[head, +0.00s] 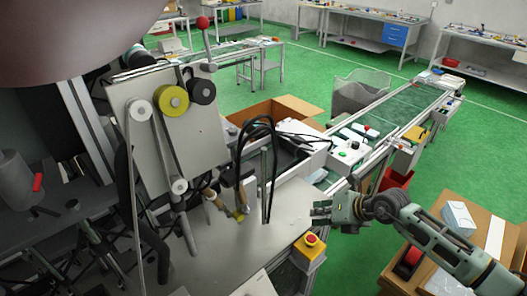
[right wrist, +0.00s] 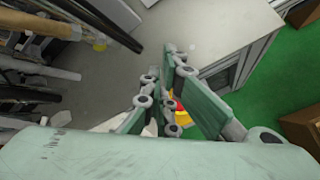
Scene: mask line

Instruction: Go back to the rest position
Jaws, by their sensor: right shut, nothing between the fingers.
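My right gripper (head: 322,212) hangs over the right edge of the grey machine table (head: 290,205), its arm coming in from the right. It is shut and holds nothing. It also shows in the right wrist view (right wrist: 160,66), with the table below and beyond its fingers. My left gripper is not in the head view.
A yellow box with a red emergency button (head: 309,246) stands at the table's front right corner, below my right gripper. A conveyor (head: 395,108) runs to the back right. A cardboard box (head: 295,106) stands behind the machine (head: 165,110). Green floor (head: 345,245) lies right of the table.

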